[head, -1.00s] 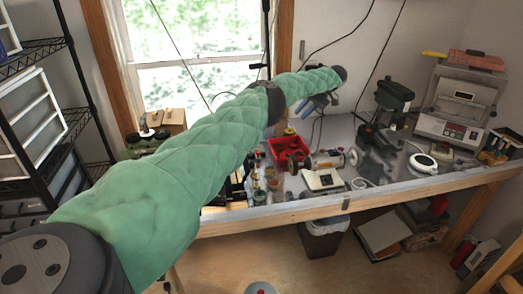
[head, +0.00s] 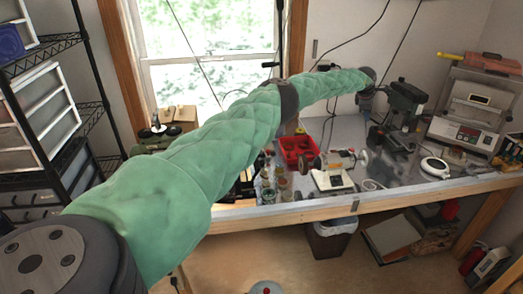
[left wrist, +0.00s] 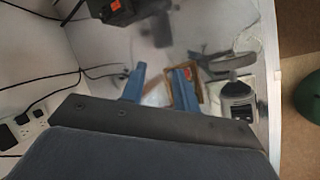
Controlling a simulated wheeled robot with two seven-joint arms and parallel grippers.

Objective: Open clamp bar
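I cannot make out a clamp bar for certain. A grey benchtop machine (head: 470,115) with a control panel stands at the right end of the bench, with a long orange and red handle (head: 490,63) across its top. My left arm reaches over the bench. Its gripper end (head: 366,100) is left of the drill press (head: 403,105) and apart from the machine; its fingers are not clear there. In the left wrist view its two blue fingers (left wrist: 160,82) are spread, with nothing visibly held between them. My right gripper is not in view.
The drill press stands between my left gripper and the machine. A red bin (head: 298,147), jars (head: 275,183) and a white-based bench tool (head: 332,180) crowd the bench's middle. A round white device (head: 435,167) lies in front of the machine. Black cables hang along the wall.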

